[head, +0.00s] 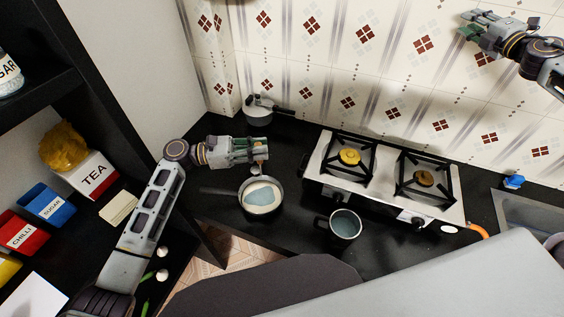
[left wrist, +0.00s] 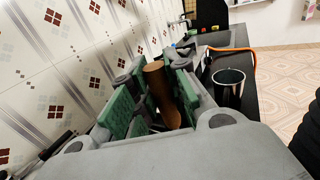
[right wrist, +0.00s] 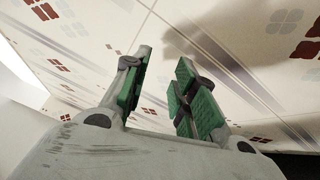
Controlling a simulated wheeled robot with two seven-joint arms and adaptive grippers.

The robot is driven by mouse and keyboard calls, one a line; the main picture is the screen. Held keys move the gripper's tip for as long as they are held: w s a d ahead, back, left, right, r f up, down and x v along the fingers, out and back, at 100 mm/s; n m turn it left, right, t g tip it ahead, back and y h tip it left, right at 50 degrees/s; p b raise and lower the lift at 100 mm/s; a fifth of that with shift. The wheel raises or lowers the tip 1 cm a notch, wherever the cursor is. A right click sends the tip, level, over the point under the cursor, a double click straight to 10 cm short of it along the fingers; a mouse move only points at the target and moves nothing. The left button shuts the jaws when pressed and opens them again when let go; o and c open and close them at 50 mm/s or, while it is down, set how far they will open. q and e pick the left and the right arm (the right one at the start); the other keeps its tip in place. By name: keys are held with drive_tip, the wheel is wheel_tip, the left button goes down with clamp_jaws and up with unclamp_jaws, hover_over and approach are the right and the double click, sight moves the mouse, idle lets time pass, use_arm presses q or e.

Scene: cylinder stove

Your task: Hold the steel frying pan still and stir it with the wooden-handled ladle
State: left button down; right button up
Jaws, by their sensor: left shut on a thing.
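The steel frying pan (head: 261,207) stands on the black counter left of the stove, its dark handle pointing left. Its inside shows pale and blue-grey areas; I cannot tell whether these are contents or reflections. My left gripper (head: 262,150) is above the pan's far side. In the left wrist view its green-padded fingers are shut on the wooden handle of the ladle (left wrist: 158,82). A small part below the gripper shows in the head view; the ladle's lower end is unclear. My right gripper (head: 470,26) is raised at the upper right, against the tiled wall. It is open and empty in the right wrist view (right wrist: 163,82).
A two-burner stove (head: 385,185) is right of the pan, with both burners empty. A dark pot (head: 345,224) stands in front of the stove. A lidded saucepan (head: 257,114) is at the back left. A shelf with labelled tins is at far left, and a sink at right.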

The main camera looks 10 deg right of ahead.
drive_tip(key=w+a+f+n+g+y, duration=0.25)
drive_tip(key=w+a+f, duration=0.2)
drive_tip(key=a, duration=0.35)
drive_tip(key=w+a+f+n+g+y, duration=0.1)
drive_tip(key=w+a+f+n+y, duration=0.3)
drive_tip(key=a, duration=0.4)
drive_tip(key=n+g+h, duration=0.3)
drive_tip(key=n+g, duration=1.1)
drive_tip(key=g, duration=0.2)
approach(276, 184)
drive_tip(key=shift+s+d+r+t+y, duration=0.25)
drive_tip(key=shift+d+r, duration=0.35)
drive_tip(key=shift+r, duration=0.25)
drive_tip(key=shift+f, duration=0.2)
drive_tip(key=shift+x, duration=5.8)
drive_tip(key=shift+a, duration=0.1)
drive_tip(key=shift+c, duration=0.4)
clamp_jaws()
